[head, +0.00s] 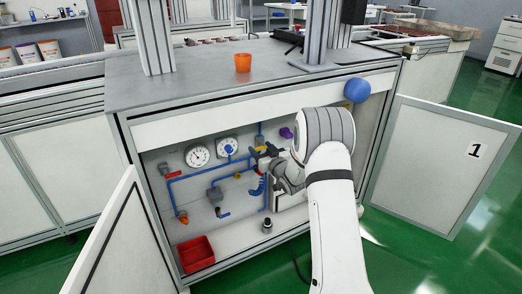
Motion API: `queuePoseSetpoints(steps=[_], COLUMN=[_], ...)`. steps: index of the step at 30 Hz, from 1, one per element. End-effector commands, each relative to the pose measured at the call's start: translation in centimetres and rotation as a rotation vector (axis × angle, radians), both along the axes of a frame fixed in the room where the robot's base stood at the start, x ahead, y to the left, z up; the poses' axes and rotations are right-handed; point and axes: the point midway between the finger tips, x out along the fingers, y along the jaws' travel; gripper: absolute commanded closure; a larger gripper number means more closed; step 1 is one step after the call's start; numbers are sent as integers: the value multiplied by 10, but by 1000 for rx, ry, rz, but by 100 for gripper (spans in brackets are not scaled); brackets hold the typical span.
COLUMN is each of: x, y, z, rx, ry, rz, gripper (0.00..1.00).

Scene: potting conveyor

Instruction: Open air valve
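Blue air pipes (190,177) with grey and orange fittings run across the back panel inside the open cabinet. Two round gauges show there, a left gauge (198,156) and a right gauge (227,147). A small blue part (257,187), perhaps a valve handle or hose, sits just below my gripper. Which fitting is the air valve I cannot tell for sure. My gripper (262,158) is inside the cabinet, right of the gauges and close to the pipes. Its fingers are small and dark; whether they are open or touch a fitting is unclear. My arm hides the panel's right part.
The cabinet doors stand open, a left door (105,240) and a right door (440,165) marked 1. A red bin (196,254) sits on the cabinet floor. An orange cup (243,62) stands on the worktop (200,75).

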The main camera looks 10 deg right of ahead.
Motion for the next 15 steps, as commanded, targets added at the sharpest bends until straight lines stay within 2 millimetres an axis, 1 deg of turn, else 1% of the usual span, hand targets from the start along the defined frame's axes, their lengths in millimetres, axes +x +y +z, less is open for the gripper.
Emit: queuePoseSetpoints(steps=[1,7,15], x=[0,0,0], y=[0,0,0], z=[0,0,1], rx=[0,0,28], ry=[0,0,9], rz=[0,0,1], gripper=[50,66,66])
